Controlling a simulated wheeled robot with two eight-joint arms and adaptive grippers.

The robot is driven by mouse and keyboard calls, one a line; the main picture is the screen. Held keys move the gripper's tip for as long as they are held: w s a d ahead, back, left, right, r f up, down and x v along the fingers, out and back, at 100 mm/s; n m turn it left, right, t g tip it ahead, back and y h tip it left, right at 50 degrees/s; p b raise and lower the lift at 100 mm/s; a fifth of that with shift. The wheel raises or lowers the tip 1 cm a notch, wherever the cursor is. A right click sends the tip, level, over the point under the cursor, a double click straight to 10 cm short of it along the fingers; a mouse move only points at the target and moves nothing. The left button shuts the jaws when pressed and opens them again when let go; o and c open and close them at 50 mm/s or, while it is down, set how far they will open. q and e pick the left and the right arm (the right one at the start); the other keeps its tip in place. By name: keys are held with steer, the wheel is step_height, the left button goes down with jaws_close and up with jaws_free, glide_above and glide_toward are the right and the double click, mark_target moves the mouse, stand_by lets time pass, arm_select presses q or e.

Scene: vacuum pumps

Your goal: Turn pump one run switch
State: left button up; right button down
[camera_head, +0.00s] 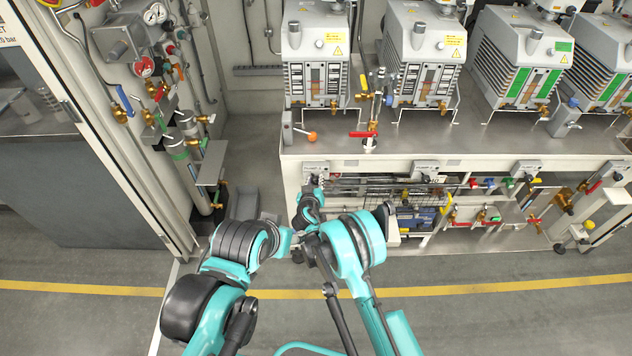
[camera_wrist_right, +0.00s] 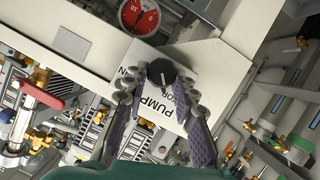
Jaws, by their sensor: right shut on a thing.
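The pump one run switch is a black round knob (camera_wrist_right: 161,72) on a white plate labelled PUMP (camera_wrist_right: 165,103) in the right wrist view. My right gripper (camera_wrist_right: 162,78) is shut on the knob, with a fingertip on each side of it. In the head view my right gripper (camera_head: 311,192) reaches the front of the bench under the leftmost pump (camera_head: 316,50) and covers most of the switch. The small panel label (camera_head: 316,167) shows just above it. My left arm comes in from the left; its gripper cannot be made out clearly among the dark parts near the right arm.
A red dial gauge (camera_wrist_right: 139,16) sits close beside the switch. Several pumps stand on the bench (camera_head: 440,137). Valves and pipes, among them a red-handled valve (camera_head: 369,135), crowd the bench. A pipe panel (camera_head: 150,70) stands at left. The floor (camera_head: 480,318) in front is clear.

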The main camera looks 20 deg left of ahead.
steer(key=c, duration=1.2)
jaws_free()
steer(key=shift+n+h, duration=0.3)
steer(key=shift+s, duration=0.15)
steer(key=shift+v, duration=0.85)
steer(key=v, duration=0.6)
